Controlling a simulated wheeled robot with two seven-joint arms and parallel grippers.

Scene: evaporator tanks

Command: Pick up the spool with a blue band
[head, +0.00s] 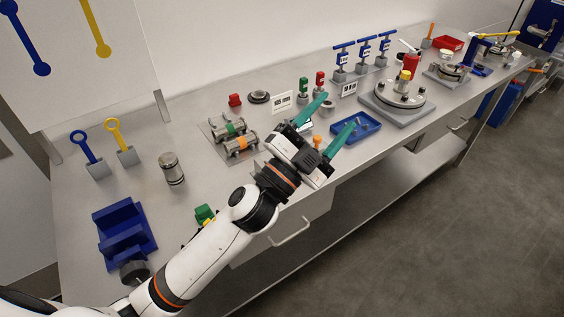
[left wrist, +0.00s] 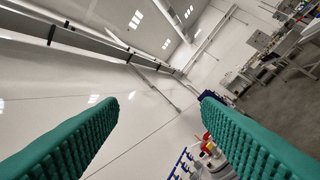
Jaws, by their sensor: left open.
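My left gripper (head: 337,110) is open, its two green fingers spread above the bench and pointing up and to the right. A spool with a green band (head: 229,129) and a spool with an orange band (head: 240,145) lie in a metal holder left of the gripper. I cannot make out a spool with a blue band. My left gripper and wrist hide part of the bench beside the holder. My right gripper is not in view.
A round flanged device (head: 397,101) is farther right. A metal cylinder (head: 172,171) and a blue stand (head: 123,232) are at the left. Valves with blue handles (head: 364,58) stand at the back.

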